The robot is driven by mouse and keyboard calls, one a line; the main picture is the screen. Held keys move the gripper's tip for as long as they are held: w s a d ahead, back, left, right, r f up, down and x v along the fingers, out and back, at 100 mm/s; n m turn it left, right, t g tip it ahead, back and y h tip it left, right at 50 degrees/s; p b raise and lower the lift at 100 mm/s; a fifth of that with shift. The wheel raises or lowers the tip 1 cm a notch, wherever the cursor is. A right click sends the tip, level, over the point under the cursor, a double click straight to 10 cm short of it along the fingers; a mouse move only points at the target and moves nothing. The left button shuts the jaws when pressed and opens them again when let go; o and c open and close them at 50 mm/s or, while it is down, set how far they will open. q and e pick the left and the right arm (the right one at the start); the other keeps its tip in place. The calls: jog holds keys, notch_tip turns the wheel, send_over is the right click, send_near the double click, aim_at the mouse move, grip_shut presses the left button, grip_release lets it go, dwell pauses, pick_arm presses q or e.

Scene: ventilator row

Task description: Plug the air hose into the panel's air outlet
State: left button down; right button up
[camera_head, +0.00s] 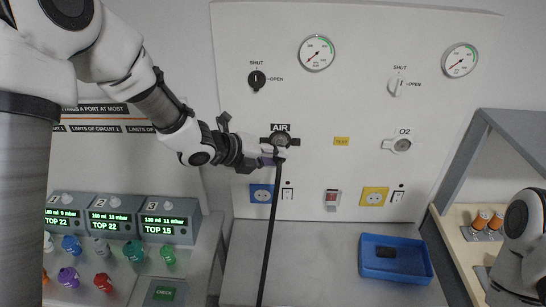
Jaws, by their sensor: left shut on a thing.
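The white wall panel (330,180) fills the middle of the head view. Its air outlet (279,141) sits under the AIR label, a dark fitting partly covered by my gripper and the hose end. My left gripper (276,154) is at the outlet, shut on the end of the black air hose (270,235). The hose hangs from the gripper down past the panel's lower edge. The gripper hides the hose end, so I cannot tell whether it is seated in the outlet or just in front of it. My right arm shows at the right edge, but its gripper is out of view.
An O2 outlet (402,145) is to the right. Black (257,80) and white (396,86) valve knobs sit above, with two gauges. A blue tray (397,276) holding a dark object stands on the grey counter. Ventilator units (168,221) with coloured ports are at left; a shelf (463,240) is at right.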

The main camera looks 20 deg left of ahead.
pick_arm(q)
jog(key=shift+w+a+p, duration=0.15)
jog(key=shift+w+p, duration=0.2)
jog(key=shift+w, duration=0.2)
jog(key=shift+w+a+p, duration=0.15)
jog(key=shift+w+p, duration=0.15)
jog(key=shift+w, duration=0.25)
jog(key=shift+w+r, duration=0.1)
jog(key=shift+r, duration=0.2)
dwell(0.8)
jog(key=c, duration=0.7)
grip_release()
jog(key=shift+c, duration=0.2)
jog(key=shift+w+f, duration=0.2)
